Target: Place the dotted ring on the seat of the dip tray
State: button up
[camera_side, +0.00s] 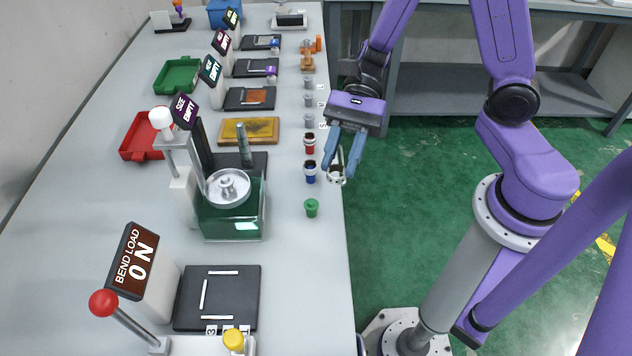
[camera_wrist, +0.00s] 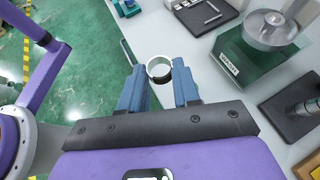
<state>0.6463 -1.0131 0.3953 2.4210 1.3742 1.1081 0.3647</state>
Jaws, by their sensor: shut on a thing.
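My gripper (camera_side: 343,158) is shut on a pale metallic ring (camera_side: 337,175), held near the table's right edge. The ring also shows between the blue fingertips in the wrist view (camera_wrist: 159,67); I cannot make out clear dots on it. The dip tray (camera_side: 228,188) is a round silver dish with a raised hub in its middle, which I take for the seat. It is at the green glass-like tank (camera_side: 233,224), to the left of my gripper in the side view. In the wrist view the dish (camera_wrist: 270,29) is at the upper right. The hub is bare.
Red (camera_side: 309,142), blue (camera_side: 309,171) and green (camera_side: 311,207) small parts stand between tank and table edge. A lever with a white knob (camera_side: 160,118) rises behind the tank. A sign post (camera_side: 141,265) and black plate (camera_side: 217,297) stand in front. Several signed stations line the back.

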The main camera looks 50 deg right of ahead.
jog(key=w+f, duration=0.1)
jog(key=w+a+f, duration=0.1)
jog(key=f, duration=0.1)
jog(key=w+a+f, duration=0.1)
jog(key=shift+f, duration=0.35)
jog(key=shift+w+a+f, duration=0.1)
jog(key=shift+w+f, duration=0.05)
jog(key=shift+f, duration=0.35)
jog(key=shift+w+f, duration=0.15)
jog(key=shift+f, duration=0.95)
jog(key=shift+f, duration=0.25)
jog(key=o, duration=1)
jog(key=shift+o, duration=0.2)
